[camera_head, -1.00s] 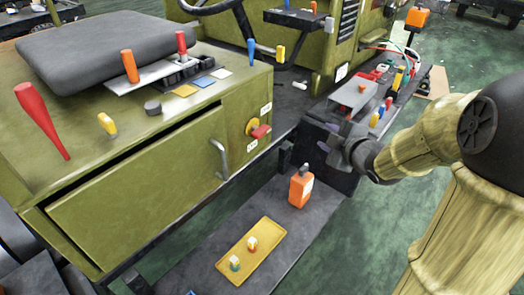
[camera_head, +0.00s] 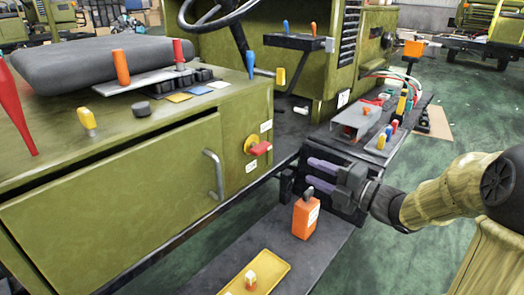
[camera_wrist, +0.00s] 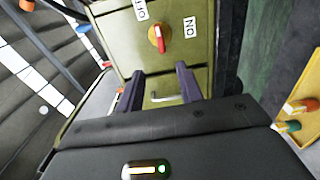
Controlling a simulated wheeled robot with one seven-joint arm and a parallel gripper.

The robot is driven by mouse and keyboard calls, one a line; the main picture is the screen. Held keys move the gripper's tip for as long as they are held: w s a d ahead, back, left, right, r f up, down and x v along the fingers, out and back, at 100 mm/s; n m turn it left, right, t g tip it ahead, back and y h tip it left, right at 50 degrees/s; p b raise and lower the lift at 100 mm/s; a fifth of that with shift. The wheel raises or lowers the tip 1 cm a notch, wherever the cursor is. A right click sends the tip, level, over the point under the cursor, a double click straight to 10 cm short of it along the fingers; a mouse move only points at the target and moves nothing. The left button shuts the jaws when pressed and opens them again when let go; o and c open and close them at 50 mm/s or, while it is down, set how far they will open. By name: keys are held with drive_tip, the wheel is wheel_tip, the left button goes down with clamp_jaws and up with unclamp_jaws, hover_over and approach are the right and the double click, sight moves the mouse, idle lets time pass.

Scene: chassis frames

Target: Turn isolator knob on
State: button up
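The isolator knob (camera_head: 260,148) is a red handle on a round yellow base, on the end panel of the green chassis box. Its handle points outward to the right in the head view. In the wrist view the knob (camera_wrist: 159,39) is at top centre, between a label reading "ON" (camera_wrist: 190,28) and a partly cut-off label (camera_wrist: 141,11). My gripper (camera_head: 309,175) is open and empty, its two purple fingers pointing left toward the panel. It is to the right of the knob and apart from it. In the wrist view the knob appears beyond the fingertips (camera_wrist: 157,70).
A metal door handle (camera_head: 213,174) is left of the knob. An orange bottle (camera_head: 305,217) stands on the low dark step below my gripper, with a yellow tray (camera_head: 277,270) nearer. A ledge (camera_head: 362,117) with small coloured parts is behind my gripper.

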sight(265, 150)
drive_tip(key=b+x, duration=0.3)
drive_tip(key=x, duration=1.4)
drive_tip(key=shift+w+a, duration=0.15)
clamp_jaws()
